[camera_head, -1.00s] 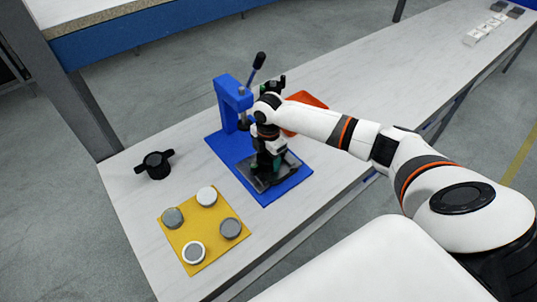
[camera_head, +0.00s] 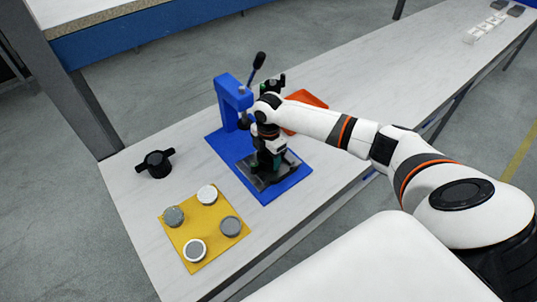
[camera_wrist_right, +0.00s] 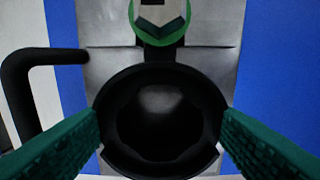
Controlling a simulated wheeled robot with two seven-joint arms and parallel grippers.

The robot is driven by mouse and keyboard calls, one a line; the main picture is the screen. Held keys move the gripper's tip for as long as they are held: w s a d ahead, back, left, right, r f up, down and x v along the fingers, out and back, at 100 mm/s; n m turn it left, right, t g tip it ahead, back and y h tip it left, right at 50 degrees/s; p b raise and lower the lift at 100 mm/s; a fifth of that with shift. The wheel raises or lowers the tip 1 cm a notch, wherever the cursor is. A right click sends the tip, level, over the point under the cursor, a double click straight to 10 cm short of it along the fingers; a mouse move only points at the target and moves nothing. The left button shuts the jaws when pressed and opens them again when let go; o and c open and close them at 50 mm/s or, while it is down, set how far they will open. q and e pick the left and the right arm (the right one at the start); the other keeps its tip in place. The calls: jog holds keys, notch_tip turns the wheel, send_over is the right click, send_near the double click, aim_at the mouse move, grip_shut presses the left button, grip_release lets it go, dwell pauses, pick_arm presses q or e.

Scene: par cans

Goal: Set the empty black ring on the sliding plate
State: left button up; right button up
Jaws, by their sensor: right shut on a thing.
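My right gripper (camera_head: 266,168) is low over the sliding plate (camera_head: 285,175), a grey metal plate on the press's blue base. In the wrist view its green fingers (camera_wrist_right: 160,118) are shut on the empty black ring (camera_wrist_right: 160,74), one finger on each side. The ring's middle is dark and hollow, with nothing seen in it. The grey plate (camera_wrist_right: 105,62) lies beneath it in that view. The ring looks level, but I cannot tell whether it touches the plate. In the head view my gripper mostly hides the ring. My left gripper is not in view.
The blue press (camera_head: 230,105) with its black-knobbed lever (camera_head: 259,60) stands close behind my gripper. An orange tray (camera_head: 307,98) lies beyond. A black two-eared part (camera_head: 155,164) stands left. A yellow mat (camera_head: 213,236) bears several round pieces. A black handle (camera_wrist_right: 38,60) shows beside the plate.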

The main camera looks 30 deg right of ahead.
jog(key=shift+f, duration=0.2)
dwell(0.6)
jog(key=o, duration=0.6)
jog(key=shift+o, duration=0.4)
jog(key=o, duration=0.5)
notch_tip(320, 180, up, 12)
jog(key=shift+r+p, duration=0.1)
jog(key=shift+p, duration=0.25)
